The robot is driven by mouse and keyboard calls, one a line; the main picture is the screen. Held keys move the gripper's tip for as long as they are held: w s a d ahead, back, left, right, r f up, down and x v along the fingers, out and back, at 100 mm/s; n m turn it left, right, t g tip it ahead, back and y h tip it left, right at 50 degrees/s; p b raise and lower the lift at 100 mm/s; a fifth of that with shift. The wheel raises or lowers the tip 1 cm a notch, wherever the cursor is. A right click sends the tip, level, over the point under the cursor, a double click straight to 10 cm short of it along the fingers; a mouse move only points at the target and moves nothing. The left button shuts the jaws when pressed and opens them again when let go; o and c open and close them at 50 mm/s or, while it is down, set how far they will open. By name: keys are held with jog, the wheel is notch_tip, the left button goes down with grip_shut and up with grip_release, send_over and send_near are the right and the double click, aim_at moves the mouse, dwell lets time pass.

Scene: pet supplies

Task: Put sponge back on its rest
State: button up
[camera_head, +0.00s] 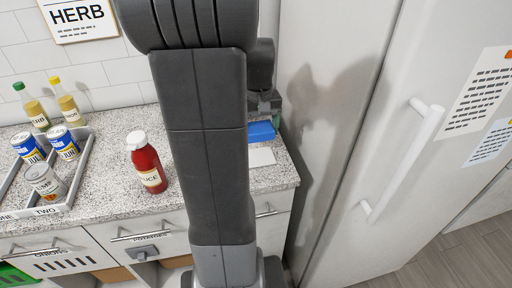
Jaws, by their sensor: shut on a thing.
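A blue sponge (262,131) shows just right of my arm, near the back right of the counter. My gripper (270,117) is shut on the sponge; my arm hides the left part of both. A flat white rest (261,157) lies on the counter just in front of the sponge in the picture, its left side hidden behind my arm. I cannot tell how high the sponge is above the counter.
A red sauce bottle (147,163) stands left of my arm. A grey tray (79,172) with several cans is farther left, with two bottles behind it. A tall fridge (345,150) closes the right side. The speckled counter (112,185) is bare around the red bottle.

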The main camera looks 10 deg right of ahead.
aim_at(258, 127)
notch_tip(258, 127, down, 8)
dwell(0.4)
jog(key=shift+f, duration=0.1)
jog(key=o, duration=1.1)
notch_tip(258, 127, up, 12)
jog(key=shift+r, duration=0.15)
